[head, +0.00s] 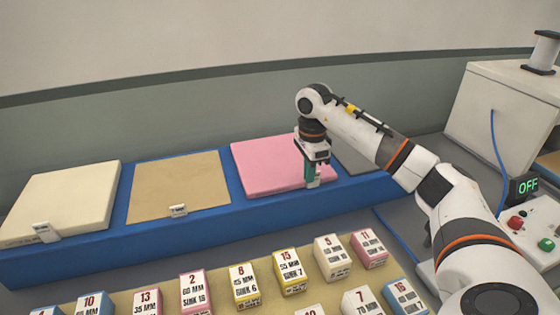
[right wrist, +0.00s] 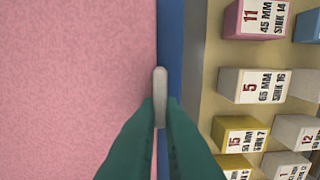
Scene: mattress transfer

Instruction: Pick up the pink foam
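The pink foam (head: 262,168) is a flat pink slab lying on the blue bench in the head view. It also fills the left half of the right wrist view (right wrist: 70,85). My right gripper (head: 312,183) points down at the foam's front edge, toward its right corner. In the right wrist view its dark green fingers (right wrist: 160,103) stand close together on either side of a small grey-white upright piece (right wrist: 160,82), which looks like the foam's tag. I cannot tell whether the fingers press on it. My left gripper is not in view.
The blue bench (head: 110,250) also carries a cream slab (head: 65,200), a tan slab (head: 180,185) and a grey slab (head: 355,155) behind my right arm. Several labelled boxes (head: 292,272) stand in front. A control panel with an OFF display (head: 527,187) is at right.

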